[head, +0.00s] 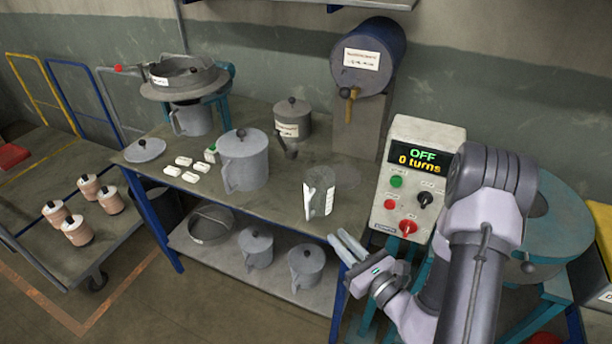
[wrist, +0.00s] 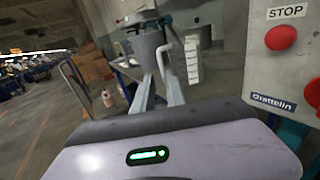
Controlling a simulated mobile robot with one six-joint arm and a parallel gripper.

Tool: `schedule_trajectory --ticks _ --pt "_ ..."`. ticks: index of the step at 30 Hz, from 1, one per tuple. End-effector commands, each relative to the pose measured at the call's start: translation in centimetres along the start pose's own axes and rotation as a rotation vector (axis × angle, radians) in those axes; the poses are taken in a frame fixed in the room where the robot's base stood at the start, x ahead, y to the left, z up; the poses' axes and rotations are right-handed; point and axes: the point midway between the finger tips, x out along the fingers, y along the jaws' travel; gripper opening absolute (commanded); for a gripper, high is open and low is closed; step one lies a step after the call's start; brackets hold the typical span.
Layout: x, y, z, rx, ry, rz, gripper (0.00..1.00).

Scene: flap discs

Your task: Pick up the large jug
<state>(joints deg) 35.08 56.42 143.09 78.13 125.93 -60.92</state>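The largest jug (head: 243,163) on the table is grey, with a side handle and a dark-knobbed lid. It stands upright left of the middle of the tabletop. My gripper (head: 346,247) is in front of the table's right part, well to the right of this jug and apart from it. Its two fingers show some space between them, with nothing held. In the wrist view the gripper (wrist: 153,72) points toward a grey vessel (wrist: 150,45) beyond the fingertips; I cannot tell surely which one it is.
A white-marked beaker (head: 319,193) stands between my gripper and the large jug. A dark labelled pot (head: 292,122) is behind. Smaller lidded jugs (head: 256,247) sit on the lower shelf. A control box (head: 416,180) stands close right. White blocks (head: 190,177) lie left of the jug.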

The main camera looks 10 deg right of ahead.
Motion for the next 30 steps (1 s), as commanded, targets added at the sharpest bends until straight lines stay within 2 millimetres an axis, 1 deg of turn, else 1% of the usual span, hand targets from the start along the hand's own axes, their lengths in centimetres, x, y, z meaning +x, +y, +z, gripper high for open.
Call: schedule_trajectory --ticks 2,9,12,19,24,25,27,30 --pt "0.9 -0.3 -0.4 -0.001 0.004 -0.013 0.16" --pt "8.0 -0.1 -0.3 -0.003 -0.001 -0.007 0.16" --pt "10.2 -0.2 -0.3 0.001 0.000 -0.008 0.16" --pt "12.7 -0.3 -0.3 0.001 0.000 -0.009 0.16" --pt "16.1 -0.4 -0.4 0.000 0.000 -0.007 0.16" --pt "16.5 -0.4 -0.3 0.001 0.001 -0.008 0.16" --pt "17.1 -0.5 -0.3 0.002 0.001 -0.008 0.16" --pt "17.3 -0.5 -0.2 0.003 0.003 -0.009 0.16"
